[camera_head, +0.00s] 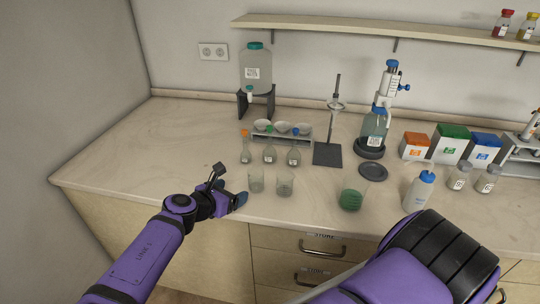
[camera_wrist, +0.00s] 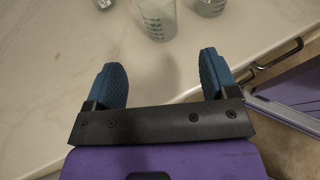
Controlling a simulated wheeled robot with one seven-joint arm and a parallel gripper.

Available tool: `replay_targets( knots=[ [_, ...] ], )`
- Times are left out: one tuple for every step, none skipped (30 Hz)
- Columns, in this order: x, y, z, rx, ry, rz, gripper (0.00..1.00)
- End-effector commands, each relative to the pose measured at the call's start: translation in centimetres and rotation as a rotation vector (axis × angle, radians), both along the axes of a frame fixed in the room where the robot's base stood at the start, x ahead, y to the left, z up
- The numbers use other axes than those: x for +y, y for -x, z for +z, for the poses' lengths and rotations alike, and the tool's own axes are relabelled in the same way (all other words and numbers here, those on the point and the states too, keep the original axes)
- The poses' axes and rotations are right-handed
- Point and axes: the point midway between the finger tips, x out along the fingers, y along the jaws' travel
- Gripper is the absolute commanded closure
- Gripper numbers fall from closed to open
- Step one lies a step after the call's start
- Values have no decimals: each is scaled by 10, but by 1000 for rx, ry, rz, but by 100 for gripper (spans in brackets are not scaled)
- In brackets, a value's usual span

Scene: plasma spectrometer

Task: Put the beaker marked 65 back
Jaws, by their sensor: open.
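Two clear beakers stand side by side near the front of the bench, a left one (camera_head: 256,183) and a right one (camera_head: 285,185). A beaker with green contents (camera_head: 351,198) stands further right. I cannot read a 65 on any of them. My gripper (camera_head: 238,199) is at the bench's front edge, just left of and in front of the left clear beaker. In the wrist view, the gripper (camera_wrist: 161,68) is open with nothing between its blue fingers. A graduated beaker (camera_wrist: 156,22) stands beyond the fingertips, and part of another glass vessel (camera_wrist: 210,7) shows at the top edge.
Small flasks (camera_head: 269,155) stand behind the clear beakers, before a rack (camera_head: 282,138). A stand (camera_head: 328,155), a dispenser bottle (camera_head: 376,125), a dark round plate (camera_head: 372,172) and a wash bottle (camera_head: 418,191) are to the right. The bench's left side is clear.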

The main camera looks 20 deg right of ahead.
Motion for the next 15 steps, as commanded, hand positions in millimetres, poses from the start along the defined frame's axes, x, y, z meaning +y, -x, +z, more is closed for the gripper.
replay_targets(
  knots=[
    [0,0,0,0,0,0,21],
    [0,0,0,1,-2,-2,21],
    [-1,0,-1,2,-7,-7,21],
    [-3,1,-1,4,-14,-16,21],
    [-5,1,-2,6,-23,-28,21],
    [-9,3,-3,10,-43,-50,21],
    [-13,4,-5,14,-62,-71,21],
    [-17,5,-6,19,-83,-96,21],
    [-22,8,-9,24,-117,-134,21],
    [-27,10,-11,28,-143,-167,21],
    [-31,13,-13,35,-171,-200,21],
    [-37,17,-15,40,-211,-248,21],
    [-40,20,-16,44,-240,-284,21],
    [-44,23,-17,48,-268,-317,21],
    [-47,27,-18,51,-305,-362,21]
  ],
)
